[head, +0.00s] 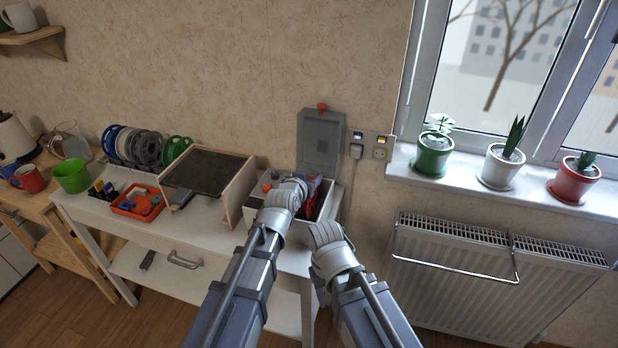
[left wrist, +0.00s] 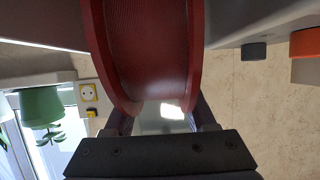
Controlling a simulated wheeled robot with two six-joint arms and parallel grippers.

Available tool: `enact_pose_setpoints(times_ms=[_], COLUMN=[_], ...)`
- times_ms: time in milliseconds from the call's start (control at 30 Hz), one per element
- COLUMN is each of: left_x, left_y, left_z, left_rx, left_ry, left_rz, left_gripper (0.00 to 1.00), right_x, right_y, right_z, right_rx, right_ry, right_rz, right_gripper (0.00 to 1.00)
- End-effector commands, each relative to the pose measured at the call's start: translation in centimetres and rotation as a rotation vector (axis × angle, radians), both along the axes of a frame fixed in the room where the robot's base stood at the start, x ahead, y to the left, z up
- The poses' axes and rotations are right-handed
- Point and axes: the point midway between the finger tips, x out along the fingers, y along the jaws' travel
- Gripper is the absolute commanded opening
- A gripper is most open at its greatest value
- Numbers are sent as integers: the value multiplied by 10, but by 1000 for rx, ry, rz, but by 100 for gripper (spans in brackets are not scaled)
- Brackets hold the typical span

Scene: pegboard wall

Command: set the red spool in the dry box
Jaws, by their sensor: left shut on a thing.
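The dry box (head: 328,186) stands at the right end of the white table with its grey lid (head: 320,141) raised. My left gripper is over the box, its fingers mostly hidden by my wrist in the head view. In the left wrist view my left gripper (left wrist: 163,125) is shut on the red spool (left wrist: 147,50), which fills the space between the fingers. A bit of the red spool (head: 311,207) shows at the box opening in the head view; whether it touches the box floor is hidden. My right gripper (head: 320,290) hangs low in front of the table's right end, its fingers mostly hidden.
A wooden-sided stand with a dark top (head: 207,170) is just left of the box. An orange tray (head: 137,208), several upright spools (head: 146,149) and a green cup (head: 71,176) stand further left. A radiator (head: 455,280) is at the right, below the sill with potted plants.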

Motion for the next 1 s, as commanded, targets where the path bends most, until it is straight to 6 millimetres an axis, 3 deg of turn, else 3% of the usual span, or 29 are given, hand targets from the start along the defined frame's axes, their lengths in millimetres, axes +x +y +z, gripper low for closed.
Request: enact_pose_setpoints(times_ms=[333,367,667,1000], left_x=[-1,-1,-1,-4], left_y=[0,0,0,1], left_z=[0,0,0,1], left_rx=[0,0,0,0], left_ry=[-1,-1,0,1], left_rz=[0,0,0,0], left_gripper=[0,57,91,91], right_x=[0,0,0,0], right_y=[0,0,0,0], right_z=[0,0,0,1], right_rx=[0,0,0,0], right_ry=[0,0,0,0], right_rz=[0,0,0,0], right_gripper=[50,50,50,50])
